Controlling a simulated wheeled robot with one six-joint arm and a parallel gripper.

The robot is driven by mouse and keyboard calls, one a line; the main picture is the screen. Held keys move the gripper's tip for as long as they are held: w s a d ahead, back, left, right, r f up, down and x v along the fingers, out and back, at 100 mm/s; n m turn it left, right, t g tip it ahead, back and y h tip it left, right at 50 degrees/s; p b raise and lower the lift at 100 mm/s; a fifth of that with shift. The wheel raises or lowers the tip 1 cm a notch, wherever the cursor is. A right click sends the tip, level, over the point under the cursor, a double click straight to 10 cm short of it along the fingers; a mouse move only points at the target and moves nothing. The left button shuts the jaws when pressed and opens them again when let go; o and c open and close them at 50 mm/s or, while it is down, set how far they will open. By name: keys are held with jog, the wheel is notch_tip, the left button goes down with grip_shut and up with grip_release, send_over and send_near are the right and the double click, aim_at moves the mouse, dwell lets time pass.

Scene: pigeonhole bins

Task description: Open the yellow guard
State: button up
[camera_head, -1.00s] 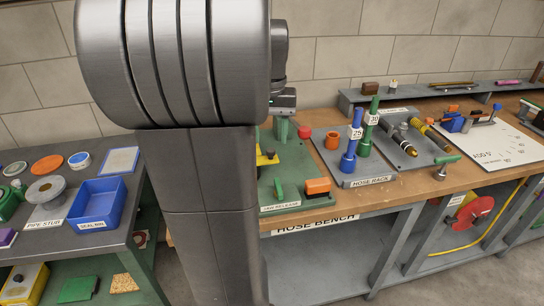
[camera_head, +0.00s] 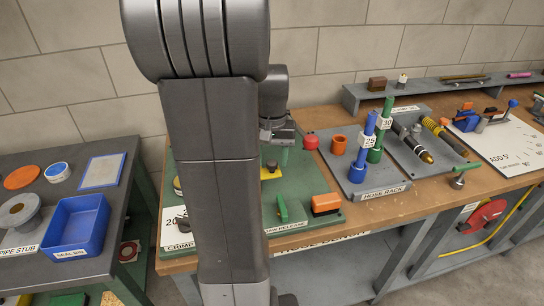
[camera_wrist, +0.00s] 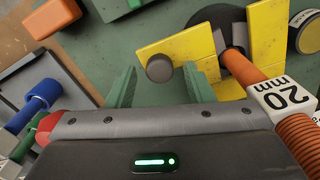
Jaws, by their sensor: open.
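The yellow guard (camera_wrist: 180,38) shows in the wrist view as yellow plates over the green board, with a dark round knob (camera_wrist: 160,68) at its near edge. In the head view only a small yellow part of the guard (camera_head: 270,173) shows beside my arm. My gripper (camera_wrist: 158,85) is open, its green fingers on either side of the knob in the wrist view. I cannot tell whether they touch it or how far above it they are. In the head view my arm hides much of the board. An orange hose with a 20 mm tag (camera_wrist: 283,92) runs to the guard.
An orange block (camera_head: 326,203) and a green lever (camera_head: 281,208) stand on the board's front. A red button (camera_head: 311,142) and the hose rack (camera_head: 365,185) with upright blue and green hoses lie to the right. A blue seal bin (camera_head: 78,228) is on the left table.

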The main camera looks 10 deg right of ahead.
grip_shut()
jog(key=shift+w+r, duration=0.1)
jog(key=shift+w, duration=0.4)
jog(key=w+p, duration=0.3)
jog(key=w, duration=0.7)
jog(key=shift+a, duration=0.2)
grip_release()
notch_tip(320, 180, up, 14)
jog(key=shift+f, duration=0.2)
